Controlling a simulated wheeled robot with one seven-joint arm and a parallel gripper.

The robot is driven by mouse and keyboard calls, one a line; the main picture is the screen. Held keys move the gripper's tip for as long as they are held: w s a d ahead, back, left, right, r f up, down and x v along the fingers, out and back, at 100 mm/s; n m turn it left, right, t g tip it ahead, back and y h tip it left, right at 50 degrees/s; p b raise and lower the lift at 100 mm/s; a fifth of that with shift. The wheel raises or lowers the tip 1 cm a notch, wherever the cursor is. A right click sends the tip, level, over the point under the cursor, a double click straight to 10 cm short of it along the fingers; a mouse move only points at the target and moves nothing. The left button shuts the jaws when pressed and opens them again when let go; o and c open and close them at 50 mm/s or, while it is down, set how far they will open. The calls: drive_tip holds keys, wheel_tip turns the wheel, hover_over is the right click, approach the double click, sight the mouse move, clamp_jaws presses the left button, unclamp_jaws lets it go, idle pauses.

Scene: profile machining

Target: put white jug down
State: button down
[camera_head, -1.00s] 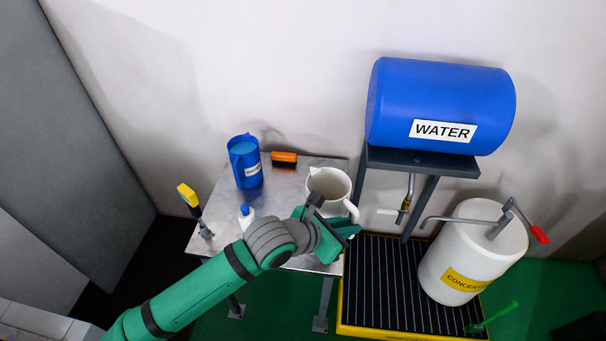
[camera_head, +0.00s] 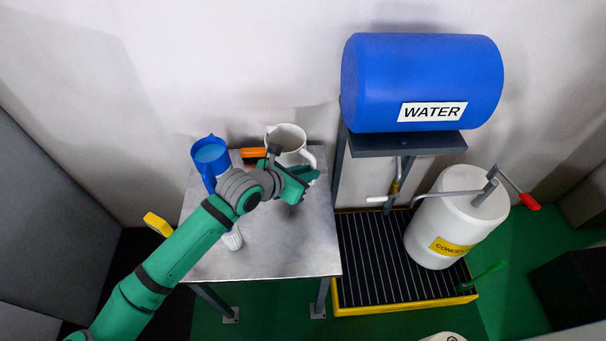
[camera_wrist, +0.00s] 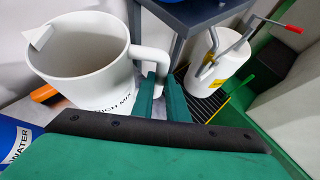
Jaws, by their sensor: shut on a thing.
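The white jug (camera_head: 288,139) is over the back edge of the metal table (camera_head: 285,250), upright, with its handle to the right. In the wrist view the jug (camera_wrist: 82,50) is close, its spout at the left and dark lettering low on its side. My gripper (camera_head: 303,177) is shut on the jug's handle; in the wrist view its green fingers (camera_wrist: 160,98) close around the handle's lower part. The jug's base is hidden behind my gripper in the head view, so I cannot tell whether it touches the table.
A blue water jug (camera_head: 210,155) stands to the left, partly behind my arm. An orange brush (camera_head: 252,152) lies beside the white jug. A white bottle (camera_head: 232,240) stands near my arm. The blue water barrel (camera_head: 425,80) and white concentrate drum (camera_head: 450,220) are right. The table's front right is clear.

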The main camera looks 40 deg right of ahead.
drive_tip(key=w+d+f, duration=0.3)
drive_tip(key=w+f, duration=0.2)
drive_tip(key=f, duration=0.4)
drive_tip(key=shift+w+d+f, duration=0.35)
drive_tip(key=shift+w, duration=0.05)
drive_tip(key=c, duration=1.7)
unclamp_jaws()
drive_tip(key=shift+f, duration=0.2)
drive_tip(key=shift+c, duration=0.2)
drive_tip(key=shift+r, duration=0.15)
drive_tip(key=shift+a+r, duration=0.2)
drive_tip(key=shift+a, duration=0.05)
drive_tip(key=v, duration=1.1)
drive_tip(key=shift+r, duration=0.15)
drive_tip(key=shift+s+a, duration=0.1)
drive_tip(key=shift+s, duration=0.05)
